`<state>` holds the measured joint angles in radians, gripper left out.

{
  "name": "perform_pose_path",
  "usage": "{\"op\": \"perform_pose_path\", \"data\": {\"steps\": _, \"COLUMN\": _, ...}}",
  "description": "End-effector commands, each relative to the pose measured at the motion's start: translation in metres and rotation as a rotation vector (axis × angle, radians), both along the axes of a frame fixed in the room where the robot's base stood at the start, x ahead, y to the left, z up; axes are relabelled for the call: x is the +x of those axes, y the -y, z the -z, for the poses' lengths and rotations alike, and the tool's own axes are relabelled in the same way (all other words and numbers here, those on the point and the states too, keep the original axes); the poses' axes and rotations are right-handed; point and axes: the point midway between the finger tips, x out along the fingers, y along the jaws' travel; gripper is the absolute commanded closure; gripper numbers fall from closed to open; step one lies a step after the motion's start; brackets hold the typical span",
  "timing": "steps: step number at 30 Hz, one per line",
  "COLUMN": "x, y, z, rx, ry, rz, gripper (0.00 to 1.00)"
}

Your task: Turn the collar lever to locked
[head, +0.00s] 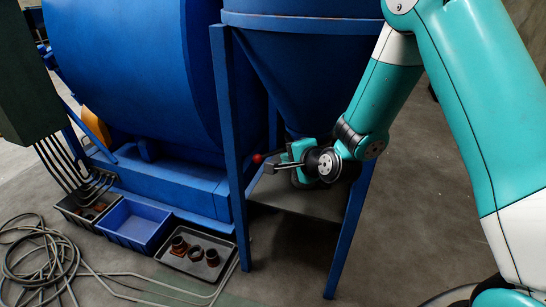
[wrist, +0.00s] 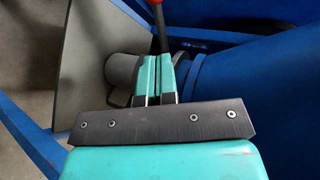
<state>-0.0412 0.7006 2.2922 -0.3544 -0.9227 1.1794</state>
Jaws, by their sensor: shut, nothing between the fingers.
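The collar lever has a red grip (head: 258,158), which shows left of my gripper (head: 284,162) in the head view. In the wrist view the lever (wrist: 157,14) stands at the top centre, just beyond the tips of my gripper (wrist: 167,57). The two teal fingers are shut together with nothing between them. I cannot tell whether they touch the lever. The blue collar (wrist: 196,72) and a grey outlet pipe (wrist: 122,70) lie behind the fingers, partly hidden by them. My arm hides most of the collar in the head view.
The blue hopper (head: 300,60) stands above on blue legs (head: 234,150), close around my gripper. A grey shelf (head: 310,197) lies beneath.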

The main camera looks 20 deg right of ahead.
Motion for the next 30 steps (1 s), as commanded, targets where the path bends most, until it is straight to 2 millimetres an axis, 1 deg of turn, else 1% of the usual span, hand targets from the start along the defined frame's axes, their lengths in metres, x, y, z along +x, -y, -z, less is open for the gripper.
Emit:
{"op": "perform_pose_path", "data": {"steps": 1, "x": 0.01, "y": -0.004, "z": 0.007, "rx": -0.001, "ry": 0.002, "rz": -0.004, "gripper": 1.0}}
{"op": "perform_pose_path", "data": {"steps": 6, "x": 0.04, "y": -0.013, "z": 0.024, "rx": -0.001, "ry": 0.001, "rz": -0.003, "gripper": 1.0}}
{"op": "perform_pose_path", "data": {"steps": 12, "x": 0.065, "y": -0.02, "z": 0.035, "rx": -0.001, "ry": 0.001, "rz": -0.003, "gripper": 1.0}}
{"op": "perform_pose_path", "data": {"steps": 16, "x": 0.073, "y": -0.022, "z": 0.039, "rx": -0.001, "ry": 0.0, "rz": -0.003, "gripper": 1.0}}
{"op": "perform_pose_path", "data": {"steps": 27, "x": 0.075, "y": -0.022, "z": 0.038, "rx": -0.002, "ry": -0.001, "rz": -0.002, "gripper": 1.0}}
{"op": "perform_pose_path", "data": {"steps": 30, "x": 0.081, "y": -0.025, "z": 0.037, "rx": -0.001, "ry": 0.001, "rz": -0.003, "gripper": 1.0}}
